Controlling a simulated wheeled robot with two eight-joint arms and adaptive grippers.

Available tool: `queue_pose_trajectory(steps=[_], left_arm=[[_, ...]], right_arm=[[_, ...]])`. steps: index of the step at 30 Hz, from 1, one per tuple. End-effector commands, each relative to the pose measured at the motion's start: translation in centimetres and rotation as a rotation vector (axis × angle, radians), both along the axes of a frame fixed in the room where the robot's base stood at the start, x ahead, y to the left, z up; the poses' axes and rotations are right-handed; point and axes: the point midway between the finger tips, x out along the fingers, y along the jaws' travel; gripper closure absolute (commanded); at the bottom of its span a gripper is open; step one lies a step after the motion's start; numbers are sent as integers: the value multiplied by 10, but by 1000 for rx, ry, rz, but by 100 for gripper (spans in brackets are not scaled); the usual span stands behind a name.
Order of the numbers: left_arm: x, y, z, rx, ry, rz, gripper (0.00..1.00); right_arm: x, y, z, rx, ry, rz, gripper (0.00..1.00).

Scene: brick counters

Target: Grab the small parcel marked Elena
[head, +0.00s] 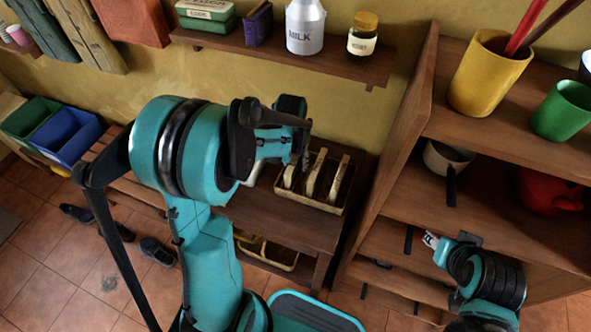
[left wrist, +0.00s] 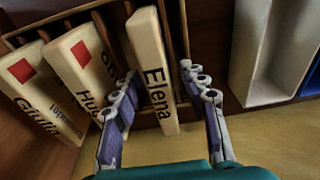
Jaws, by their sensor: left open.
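The small parcel marked Elena (left wrist: 153,75) is cream coloured and stands at the right end of a row in a wooden rack (left wrist: 185,40) in the left wrist view. My left gripper (left wrist: 160,82) is open, with one finger on each side of this parcel; whether the pads touch it I cannot tell. In the head view my left gripper (head: 298,150) is over the rack (head: 318,207), partly hidden by its own wrist. The names cannot be read there. My right gripper (head: 433,241) is by the shelf unit at lower right; its jaw state is unclear.
Parcels marked Giulia (left wrist: 40,90) and Hugo (left wrist: 80,70) stand close beside Elena. A pale empty tray (left wrist: 262,60) lies to its right. A wall shelf (head: 290,55) with a milk can (head: 305,28) and jar (head: 362,35) is above the rack.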

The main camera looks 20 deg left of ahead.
Motion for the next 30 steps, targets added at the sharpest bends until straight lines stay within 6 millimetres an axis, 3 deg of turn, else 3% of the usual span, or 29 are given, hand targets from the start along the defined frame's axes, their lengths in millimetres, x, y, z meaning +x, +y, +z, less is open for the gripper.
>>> queue_pose_trajectory(steps=[2, 8, 13, 23, 26, 30], left_arm=[[1, 0, -8, 0, 0, 0, 57], [1, 0, -7, 0, 0, 0, 57], [1, 0, -7, 0, 0, 0, 100], [1, 0, -6, 0, -1, 0, 100], [1, 0, 4, 0, -1, 0, 100], [1, 0, 31, 0, -1, 0, 100]], right_arm=[[0, 0, -4, 0, 0, 0, 60], [0, 0, -2, 0, 0, 0, 60], [0, 0, -2, 0, 0, 0, 60], [0, 0, -2, 0, 0, 0, 60], [0, 0, 3, 0, 0, 0, 60], [0, 0, 15, 0, 0, 0, 60]])
